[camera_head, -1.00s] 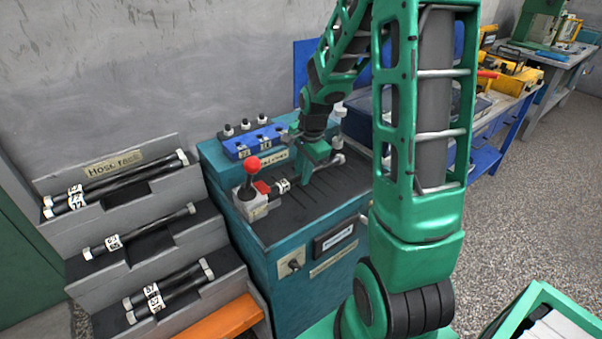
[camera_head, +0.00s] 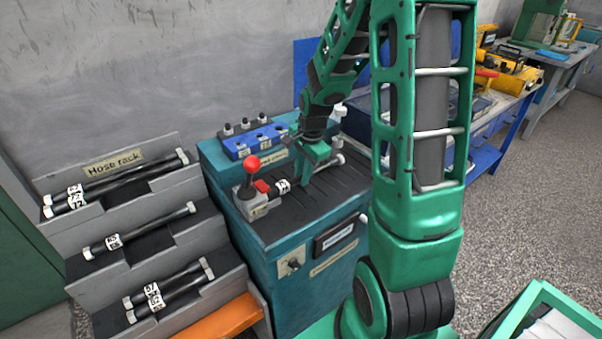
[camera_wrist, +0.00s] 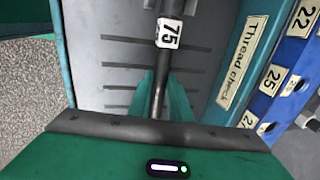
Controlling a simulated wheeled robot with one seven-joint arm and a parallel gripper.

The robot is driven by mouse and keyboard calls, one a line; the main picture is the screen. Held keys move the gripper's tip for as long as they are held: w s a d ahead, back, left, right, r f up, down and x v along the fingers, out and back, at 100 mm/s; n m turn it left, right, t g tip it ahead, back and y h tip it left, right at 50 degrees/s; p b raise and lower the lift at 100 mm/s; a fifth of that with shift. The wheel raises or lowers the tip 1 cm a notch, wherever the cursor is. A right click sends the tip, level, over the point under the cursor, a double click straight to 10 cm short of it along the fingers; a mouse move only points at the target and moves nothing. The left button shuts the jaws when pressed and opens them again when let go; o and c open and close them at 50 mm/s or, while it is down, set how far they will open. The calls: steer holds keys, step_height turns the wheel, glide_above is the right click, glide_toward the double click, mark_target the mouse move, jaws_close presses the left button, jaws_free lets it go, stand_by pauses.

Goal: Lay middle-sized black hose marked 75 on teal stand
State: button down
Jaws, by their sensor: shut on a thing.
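The black hose marked 75 (camera_wrist: 167,33) runs lengthwise in the wrist view, with its white tag near the top. In the head view its tagged end (camera_head: 283,187) shows left of my gripper. My gripper (camera_head: 316,170) is over the top of the teal stand (camera_head: 310,290), shut on the hose; its fingers also show in the wrist view (camera_wrist: 160,98). The hose lies low over the stand's dark, grooved top (camera_wrist: 120,65). I cannot tell whether it touches that surface.
A red-knobbed lever (camera_head: 252,170) stands at the stand's left front, close to the hose's tagged end. A blue block (camera_head: 254,141) with numbered holes sits at the back. A grey hose rack (camera_head: 150,225) with several hoses stands at left. A thread check label (camera_wrist: 242,62) runs beside the top.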

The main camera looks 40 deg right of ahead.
steer(key=shift+f, duration=0.35)
steer(key=c, duration=1.7)
jaws_free()
steer(key=shift+o, duration=0.7)
steer(key=shift+s, duration=0.1)
steer(key=shift+f, duration=0.1)
step_height(320, 180, up, 11)
steer(key=s, duration=0.1)
steer(key=shift+s, duration=0.35)
